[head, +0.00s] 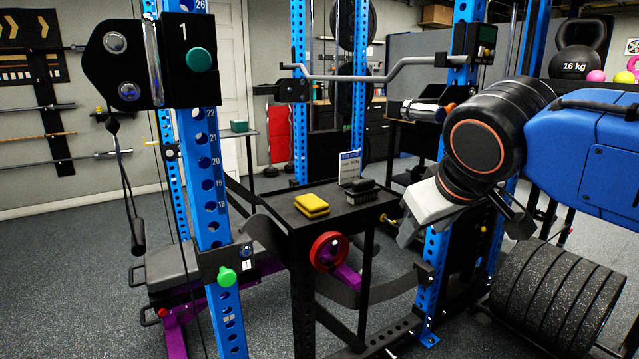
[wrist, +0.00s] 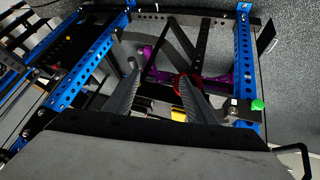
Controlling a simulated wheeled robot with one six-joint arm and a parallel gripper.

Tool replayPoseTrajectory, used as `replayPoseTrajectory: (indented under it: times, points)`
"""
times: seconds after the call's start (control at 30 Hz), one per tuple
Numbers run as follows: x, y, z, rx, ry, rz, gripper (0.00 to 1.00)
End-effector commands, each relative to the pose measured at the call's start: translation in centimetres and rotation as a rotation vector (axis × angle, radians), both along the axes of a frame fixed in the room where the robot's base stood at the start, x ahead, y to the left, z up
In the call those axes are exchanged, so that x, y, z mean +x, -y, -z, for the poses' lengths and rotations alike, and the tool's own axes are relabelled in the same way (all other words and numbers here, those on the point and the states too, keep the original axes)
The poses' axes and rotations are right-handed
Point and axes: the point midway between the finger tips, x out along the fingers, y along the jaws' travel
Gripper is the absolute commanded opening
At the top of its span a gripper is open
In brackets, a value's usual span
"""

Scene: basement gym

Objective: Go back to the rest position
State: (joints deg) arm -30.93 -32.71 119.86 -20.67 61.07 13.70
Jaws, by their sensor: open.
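My gripper (head: 462,232) is at the right of the head view, in front of the blue rack post and apart from the small black stand. Its jaws are open. In the wrist view my gripper (wrist: 163,90) shows two grey fingers spread apart with nothing held between them. The red ring (wrist: 187,84) and purple bar of the rack show beyond the fingers, further down. My blue and black arm reaches in from the right edge of the head view.
A small black stand (head: 283,207) bears yellow blocks (head: 311,205), dark blocks (head: 361,191) and a sign (head: 350,168). Blue rack posts (head: 205,180) stand around it. Black weight plates (head: 555,295) sit low at right. Grey floor (head: 70,270) is open at left.

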Motion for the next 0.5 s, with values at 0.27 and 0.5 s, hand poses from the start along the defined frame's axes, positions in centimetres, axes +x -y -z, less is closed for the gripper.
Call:
replayPoseTrajectory:
  times: [0.27,0.5]
  points:
    - [-3.6,5.8,8.1,0.047,-0.105,0.121,0.5]
    - [-7.4,9.1,14.8,0.109,-0.18,0.224,0.5]
